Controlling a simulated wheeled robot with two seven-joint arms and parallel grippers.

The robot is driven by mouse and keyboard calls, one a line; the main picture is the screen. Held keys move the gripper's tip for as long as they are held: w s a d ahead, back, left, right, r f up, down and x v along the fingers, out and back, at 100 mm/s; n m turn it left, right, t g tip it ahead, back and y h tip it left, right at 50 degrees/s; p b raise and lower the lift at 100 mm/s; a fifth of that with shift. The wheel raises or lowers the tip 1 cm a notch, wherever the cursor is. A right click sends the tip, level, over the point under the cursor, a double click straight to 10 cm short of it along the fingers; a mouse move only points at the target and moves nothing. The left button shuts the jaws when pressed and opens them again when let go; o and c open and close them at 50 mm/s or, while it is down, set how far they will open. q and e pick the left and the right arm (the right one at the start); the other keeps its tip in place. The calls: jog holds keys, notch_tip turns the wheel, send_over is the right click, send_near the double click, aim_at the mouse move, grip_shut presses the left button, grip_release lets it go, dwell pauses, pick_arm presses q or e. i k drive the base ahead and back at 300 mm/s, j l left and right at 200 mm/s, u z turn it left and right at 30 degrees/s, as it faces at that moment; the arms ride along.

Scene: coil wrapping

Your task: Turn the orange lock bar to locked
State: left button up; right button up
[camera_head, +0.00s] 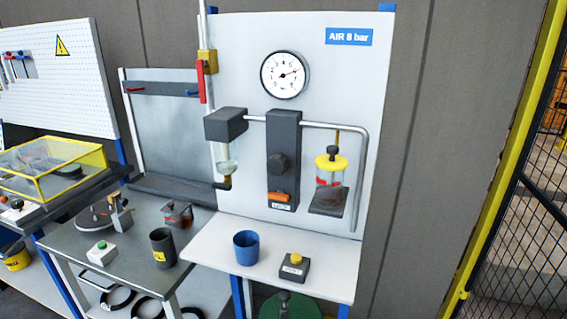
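The orange lock bar (278,197) is a small bar low on the dark grey regulator block (284,160), in the middle of the white panel. It lies roughly level, just above a small white label (281,207) that is too small to read. A dark round knob (278,165) sits above the bar. Neither of my grippers shows in this view.
A glass filter bowl (227,157) hangs left of the block, and a yellow-topped jar (331,170) sits right of it. A blue cup (246,247) and a yellow-button box (294,267) stand on the white shelf (335,262) below. A pipe (361,170) runs down at right.

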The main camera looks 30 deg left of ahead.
aim_at(280, 196)
jog(key=k+l+u, duration=0.15)
jog(key=u, duration=1.05)
